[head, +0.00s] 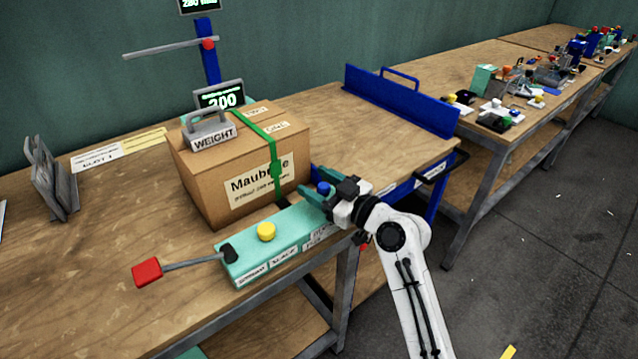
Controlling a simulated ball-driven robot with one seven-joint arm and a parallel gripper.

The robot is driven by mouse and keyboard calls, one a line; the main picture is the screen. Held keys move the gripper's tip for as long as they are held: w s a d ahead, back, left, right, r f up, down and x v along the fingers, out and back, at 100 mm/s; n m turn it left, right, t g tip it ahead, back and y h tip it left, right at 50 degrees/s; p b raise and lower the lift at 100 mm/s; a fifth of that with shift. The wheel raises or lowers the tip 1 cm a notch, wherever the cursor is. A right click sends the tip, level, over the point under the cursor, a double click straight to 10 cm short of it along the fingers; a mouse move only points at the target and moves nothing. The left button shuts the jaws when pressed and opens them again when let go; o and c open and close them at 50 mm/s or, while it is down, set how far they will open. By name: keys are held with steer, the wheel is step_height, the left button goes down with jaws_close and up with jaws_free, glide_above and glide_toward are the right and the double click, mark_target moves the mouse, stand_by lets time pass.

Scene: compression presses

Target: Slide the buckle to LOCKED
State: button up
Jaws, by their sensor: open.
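A teal bar (285,245) lies along the table's front edge, with small labels on its front face; one reads SLACK, the others are too small or partly hidden. A yellow knob (266,231) stands on its top, and a blue knob (323,188) shows at its right end. A green strap with a green buckle-like piece (277,169) runs over a cardboard box (215,180). I cannot tell which piece is the task's buckle. My gripper (308,192) is open at the bar's right end, its teal fingers beside the blue knob; contact is unclear.
A grey weight (208,133) sits on the box, before a display (220,97) reading 200. A red-ended lever (147,272) sticks out left of the bar. A blue fence (400,99) stands behind right. Grey plates (50,180) stand at left. Table between box and fence is clear.

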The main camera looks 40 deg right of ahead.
steer(key=s+d+b, duration=0.1)
steer(key=s, duration=0.9)
steer(key=shift+s+d, duration=0.3)
steer(key=shift+d, duration=0.1)
steer(key=s+a+f+m+g+p, duration=0.1)
steer(key=s+a+f+g+p, duration=0.4)
steer(key=s+a+f+g, duration=0.45)
steer(key=s+f+m+g+h+p, duration=0.3)
steer(key=s+g, duration=0.4)
steer(key=s, duration=0.6)
steer(key=shift+f+p, duration=0.35)
steer(key=shift+f, duration=0.45)
